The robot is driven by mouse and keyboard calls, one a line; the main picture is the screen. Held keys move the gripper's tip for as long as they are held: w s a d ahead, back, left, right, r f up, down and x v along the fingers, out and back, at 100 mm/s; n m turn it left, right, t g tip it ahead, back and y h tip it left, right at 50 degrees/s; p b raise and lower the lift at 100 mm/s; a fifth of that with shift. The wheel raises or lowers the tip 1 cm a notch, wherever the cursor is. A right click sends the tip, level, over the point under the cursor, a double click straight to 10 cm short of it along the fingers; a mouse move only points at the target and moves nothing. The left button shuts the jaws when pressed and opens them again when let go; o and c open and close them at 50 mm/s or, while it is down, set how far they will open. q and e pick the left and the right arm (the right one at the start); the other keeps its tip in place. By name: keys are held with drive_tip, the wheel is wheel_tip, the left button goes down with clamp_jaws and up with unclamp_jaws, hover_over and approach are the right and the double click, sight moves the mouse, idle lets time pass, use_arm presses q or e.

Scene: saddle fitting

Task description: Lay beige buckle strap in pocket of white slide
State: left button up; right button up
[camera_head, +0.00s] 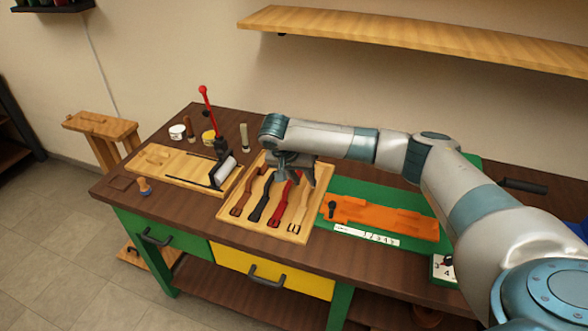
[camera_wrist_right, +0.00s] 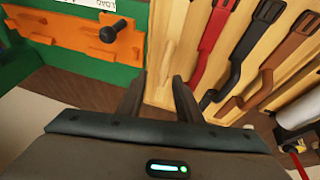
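The beige buckle strap (camera_head: 299,212) lies at the right end of a row of straps in the light wooden tray (camera_head: 243,216). In the right wrist view the beige strap (camera_wrist_right: 172,45) is pale against the wood and hard to make out. My right gripper (camera_head: 290,180) is above the far part of the tray; its fingers (camera_wrist_right: 159,97) are apart with nothing between them. A white rounded part (camera_head: 225,171) sits at the foot of the red-handled press; I cannot tell whether it is the white slide, and no pocket shows. My left gripper is out of view.
Brown (camera_head: 240,205), black (camera_head: 259,211) and red (camera_head: 276,215) straps share the tray. The red-handled press (camera_head: 213,130) stands left of it on a wooden board (camera_head: 165,166). An orange plate with a black knob (camera_head: 385,216) lies on a green mat to the right.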

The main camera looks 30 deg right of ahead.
drive_tip(key=b+v, duration=0.2)
drive_tip(key=v, duration=0.7)
drive_tip(key=shift+r, duration=0.15)
drive_tip(key=shift+a, duration=0.15)
idle(0.3)
